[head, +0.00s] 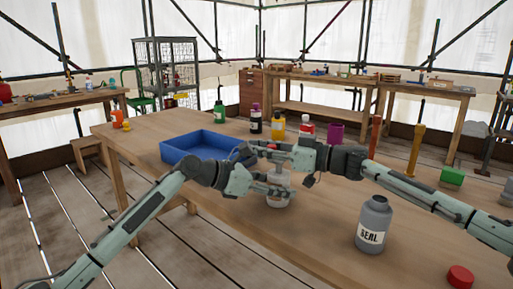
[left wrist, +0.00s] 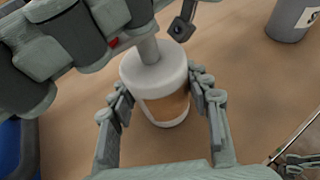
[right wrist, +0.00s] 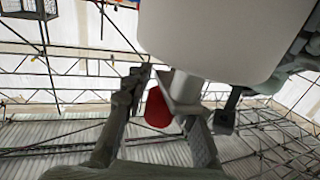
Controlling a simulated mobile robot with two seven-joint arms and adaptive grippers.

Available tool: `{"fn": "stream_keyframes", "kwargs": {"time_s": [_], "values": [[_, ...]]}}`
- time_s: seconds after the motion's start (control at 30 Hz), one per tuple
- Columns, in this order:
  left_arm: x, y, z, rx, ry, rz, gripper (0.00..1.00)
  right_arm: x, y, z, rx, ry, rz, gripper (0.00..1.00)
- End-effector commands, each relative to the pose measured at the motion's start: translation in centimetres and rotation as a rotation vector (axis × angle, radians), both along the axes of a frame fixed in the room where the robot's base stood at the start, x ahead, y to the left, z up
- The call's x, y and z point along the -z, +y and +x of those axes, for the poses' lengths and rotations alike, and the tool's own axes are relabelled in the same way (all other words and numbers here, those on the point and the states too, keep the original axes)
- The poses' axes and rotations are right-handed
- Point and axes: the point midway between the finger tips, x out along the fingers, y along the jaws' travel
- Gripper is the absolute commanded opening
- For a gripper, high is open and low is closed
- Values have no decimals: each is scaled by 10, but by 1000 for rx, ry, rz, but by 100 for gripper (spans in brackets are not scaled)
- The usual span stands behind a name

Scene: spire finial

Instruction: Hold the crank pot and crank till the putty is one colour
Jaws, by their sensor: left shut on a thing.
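The crank pot (head: 277,199) stands on the wooden table, with a white lid and a grey crank shaft on top. In the left wrist view the pot (left wrist: 165,108) shows an orange-brown band of putty through its side; whether that is one even colour I cannot tell. My left gripper (left wrist: 160,104) is shut on the pot, a finger on each side. My right gripper (head: 272,151) is above the pot at the crank. In the right wrist view the red crank knob (right wrist: 157,108) shows between its fingers; whether they press on it I cannot tell.
A blue tray (head: 190,153) lies left of the pot. A grey bottle marked SEAL (head: 374,226) and a red cap (head: 460,276) are at the right front. Several bottles, a purple cup (head: 336,132) and a green block (head: 452,175) stand farther back.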

Motion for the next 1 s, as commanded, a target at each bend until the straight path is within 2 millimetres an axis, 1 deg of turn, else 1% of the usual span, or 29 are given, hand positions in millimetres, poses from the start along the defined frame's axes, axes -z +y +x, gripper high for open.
{"fn": "stream_keyframes", "kwargs": {"time_s": [0.33, 0.47, 0.57, 0.8, 0.9, 1.0], "values": [[0, 0, 0, 0, 0, 0, 15, 0, -1, 0, -1, 0, 1, 36], [0, 0, 0, 0, 0, 0, 15, 0, -10, -3, -1, 0, 0, 36], [0, 0, 0, 0, 0, 0, 15, 0, -27, -9, 1, -1, 0, 36], [0, 0, 0, 0, 0, 0, 15, 0, -76, -25, 2, 0, -1, 36], [0, 0, 0, 0, 0, 0, 15, 0, -93, -31, 1, -1, -1, 36], [0, 0, 0, 0, 0, 0, 15, 0, -105, -35, 1, 0, -1, 36]]}}
